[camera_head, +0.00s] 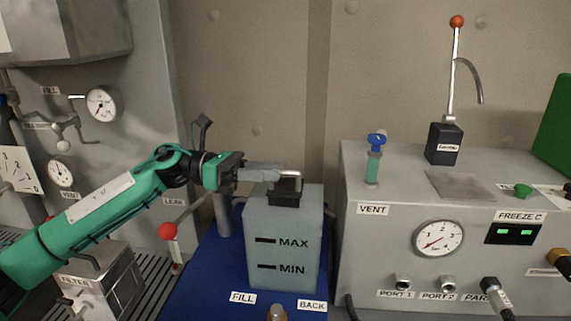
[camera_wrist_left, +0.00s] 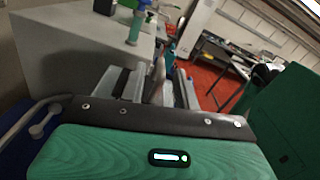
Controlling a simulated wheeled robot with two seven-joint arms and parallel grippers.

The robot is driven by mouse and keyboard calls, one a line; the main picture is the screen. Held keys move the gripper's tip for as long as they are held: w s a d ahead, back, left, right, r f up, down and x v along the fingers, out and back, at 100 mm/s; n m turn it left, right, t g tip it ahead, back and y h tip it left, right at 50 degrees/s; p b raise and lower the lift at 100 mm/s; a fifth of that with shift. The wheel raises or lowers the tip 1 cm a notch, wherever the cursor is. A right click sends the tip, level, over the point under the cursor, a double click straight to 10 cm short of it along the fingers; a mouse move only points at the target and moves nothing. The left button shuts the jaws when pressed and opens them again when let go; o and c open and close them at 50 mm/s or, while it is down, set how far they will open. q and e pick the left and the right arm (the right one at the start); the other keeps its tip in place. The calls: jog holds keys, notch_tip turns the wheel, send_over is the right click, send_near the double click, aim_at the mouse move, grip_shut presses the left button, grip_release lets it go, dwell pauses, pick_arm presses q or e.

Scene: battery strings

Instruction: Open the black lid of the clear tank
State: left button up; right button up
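The clear tank (camera_head: 284,245), grey-blue with MAX and MIN marks, stands upright on the blue surface in the head view. Its small black lid (camera_head: 285,197) sits on top. A metal bar shape shows just above the lid; I cannot tell whether it is the lid's handle or a fingertip. My left gripper (camera_head: 285,177) reaches in from the left, its fingers level at the lid's top. In the left wrist view, the left gripper (camera_wrist_left: 158,88) shows its fingers apart, with a narrow grey piece between them. Contact with the lid is unclear. My right gripper is not in view.
A grey console (camera_head: 440,235) with a gauge, ports and a blue-capped vent (camera_head: 375,160) stands right of the tank. A red-knobbed lever (camera_head: 168,231) is left of it. A brass-coloured fitting (camera_head: 277,313) is in front. Behind is a plain wall.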

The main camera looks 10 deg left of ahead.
aim_at(284, 173)
pick_arm(q)
jog(key=shift+d+p, duration=0.4)
jog(key=shift+d, duration=1.45)
jog(key=shift+s, duration=0.1)
grip_shut()
